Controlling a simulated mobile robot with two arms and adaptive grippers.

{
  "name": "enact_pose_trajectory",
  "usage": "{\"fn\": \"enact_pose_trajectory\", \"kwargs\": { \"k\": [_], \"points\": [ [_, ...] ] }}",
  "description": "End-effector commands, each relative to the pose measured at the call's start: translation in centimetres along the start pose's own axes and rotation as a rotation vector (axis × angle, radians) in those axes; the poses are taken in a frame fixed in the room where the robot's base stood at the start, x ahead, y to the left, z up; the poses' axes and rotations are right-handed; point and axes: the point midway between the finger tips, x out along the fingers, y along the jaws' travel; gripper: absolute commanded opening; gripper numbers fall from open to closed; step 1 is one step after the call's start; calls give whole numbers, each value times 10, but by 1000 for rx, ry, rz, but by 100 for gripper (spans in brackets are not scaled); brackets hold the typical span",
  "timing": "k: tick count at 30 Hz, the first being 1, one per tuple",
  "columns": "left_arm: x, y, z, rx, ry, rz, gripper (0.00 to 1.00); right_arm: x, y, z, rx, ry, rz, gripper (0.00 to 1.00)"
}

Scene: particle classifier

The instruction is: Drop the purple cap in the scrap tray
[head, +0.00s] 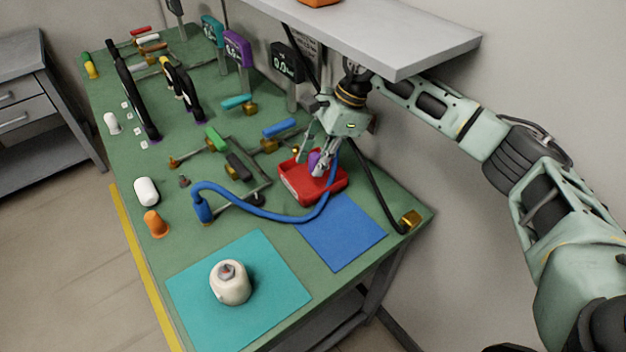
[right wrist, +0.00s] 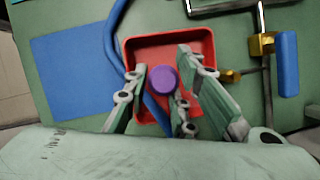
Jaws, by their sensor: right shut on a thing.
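The purple cap (head: 314,160) is between the fingers of my right gripper (head: 322,165), which is shut on it. The cap also shows in the right wrist view (right wrist: 163,80), between the fingertips. The red scrap tray (head: 296,184) lies under the gripper on the green bench. In the right wrist view, the tray (right wrist: 203,40) surrounds the cap in the picture. The cap appears above the tray's inside; the exact height is hard to tell. My left gripper is not in view.
A blue hose (head: 262,212) curves past the tray's front. A blue mat (head: 345,232) and a teal mat (head: 195,275) with a white jar (head: 230,284) lie nearer. Pipes with coloured handles stand left of the tray. A grey shelf (head: 400,45) overhangs the back of the bench.

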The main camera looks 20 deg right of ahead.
Motion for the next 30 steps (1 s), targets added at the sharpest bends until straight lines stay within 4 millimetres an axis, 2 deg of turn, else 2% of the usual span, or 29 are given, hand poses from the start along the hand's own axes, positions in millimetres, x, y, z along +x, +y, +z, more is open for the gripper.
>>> {"fn": "enact_pose_trajectory", "kwargs": {
  "k": [1, 6, 16, 17, 18, 24, 30],
  "points": [
    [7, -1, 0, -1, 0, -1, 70, 10, 0, -4, 0, 0, 1, 2],
    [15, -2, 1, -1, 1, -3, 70, 26, 1, -10, -1, 0, 2, 2],
    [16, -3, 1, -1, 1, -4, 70, 29, 0, -12, -2, 0, 1, 2],
    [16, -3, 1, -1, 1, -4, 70, 29, 0, -12, -2, 0, 1, 24],
    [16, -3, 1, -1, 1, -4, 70, 29, 0, -12, -2, 0, 1, 28],
    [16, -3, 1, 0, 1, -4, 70, 29, 0, -12, -2, 0, 1, 45],
    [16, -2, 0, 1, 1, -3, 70, 29, 0, -12, -2, 0, 1, 46]
  ]
}}
